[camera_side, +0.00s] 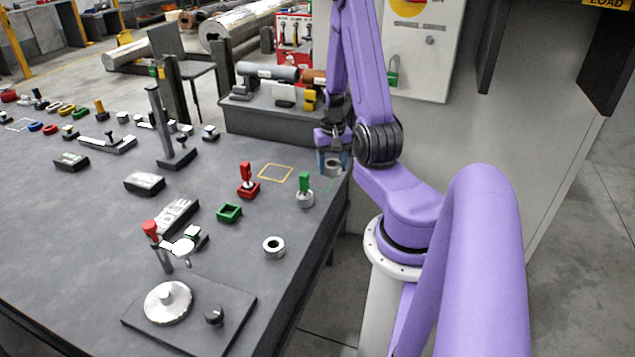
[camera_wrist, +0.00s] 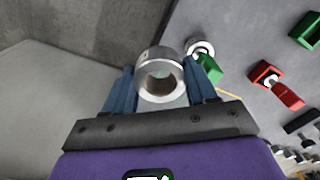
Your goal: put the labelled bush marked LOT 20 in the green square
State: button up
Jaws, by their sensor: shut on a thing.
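My gripper (camera_side: 334,160) is at the table's right edge, shut on a grey metal bush (camera_side: 333,168). In the wrist view the bush (camera_wrist: 158,76) sits between the blue fingers of my gripper (camera_wrist: 160,88), its hole facing the camera. A small dark mark shows on its side, but I cannot read any lot number. A faint green line (camera_side: 328,186), part of the green square, shows on the table just below my gripper; the rest is hidden. I cannot tell the exact gap between bush and table.
A bush with a green plug (camera_side: 305,197) stands close in front of my gripper. A yellow square outline (camera_side: 275,172) lies empty to the left. Another bush (camera_side: 273,247), a green block (camera_side: 229,213) and a red fixture (camera_side: 248,184) stand nearby. A raised dark bench (camera_side: 270,122) is behind.

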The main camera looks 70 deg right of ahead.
jog(key=shift+d+f, duration=0.2)
jog(key=shift+d, duration=0.2)
send_over(318, 182)
notch_tip(318, 182, down, 9)
jog(key=shift+f, duration=0.2)
jog(key=shift+w+f, duration=0.1)
jog(key=shift+f, duration=1.55)
jog(key=shift+f, duration=0.1)
jog(key=o, duration=1.3)
jog(key=shift+o, duration=0.2)
